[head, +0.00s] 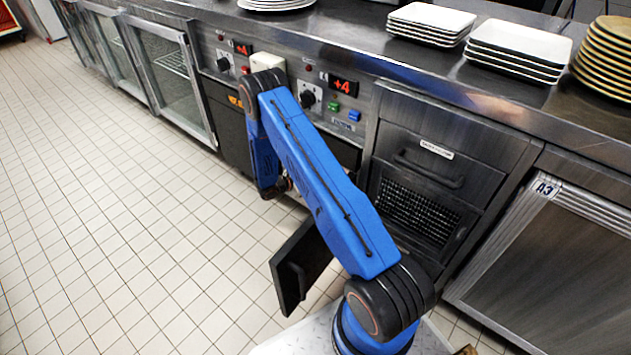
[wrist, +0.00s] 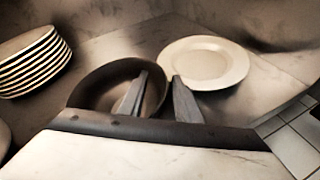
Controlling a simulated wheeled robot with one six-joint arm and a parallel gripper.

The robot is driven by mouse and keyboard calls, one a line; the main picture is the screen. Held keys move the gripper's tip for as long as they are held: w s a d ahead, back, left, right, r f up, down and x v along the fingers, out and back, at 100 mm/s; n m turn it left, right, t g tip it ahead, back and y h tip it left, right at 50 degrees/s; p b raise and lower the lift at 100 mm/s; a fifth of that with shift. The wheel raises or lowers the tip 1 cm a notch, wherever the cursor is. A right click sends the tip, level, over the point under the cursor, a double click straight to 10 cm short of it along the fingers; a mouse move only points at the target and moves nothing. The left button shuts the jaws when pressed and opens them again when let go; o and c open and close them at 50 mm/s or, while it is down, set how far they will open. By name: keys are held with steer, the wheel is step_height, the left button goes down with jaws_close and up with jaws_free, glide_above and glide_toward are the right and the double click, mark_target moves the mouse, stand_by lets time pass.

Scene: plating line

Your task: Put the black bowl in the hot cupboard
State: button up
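The black bowl (wrist: 85,90) sits upright in the wrist view, on a metal surface beside a white plate. My gripper (wrist: 159,77) is at the bowl's right side, with its fingers apart. One finger overlaps the inside of the bowl and the other is by its outer rim; a gap shows between them. I cannot tell whether either finger touches the wall. In the head view a dark cupboard door (head: 300,266) stands open below the control panel. My arm hides the opening behind it, and the bowl and gripper are hidden there.
A plate stack (wrist: 32,62) stands left of the bowl; the white plate (wrist: 205,63) is close on its right. On the counter are square plate stacks (head: 519,50) and a tan plate stack (head: 606,57). The tiled floor (head: 110,210) at left is clear.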

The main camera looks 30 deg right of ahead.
steer(key=v, duration=1.2)
steer(key=shift+r, duration=0.1)
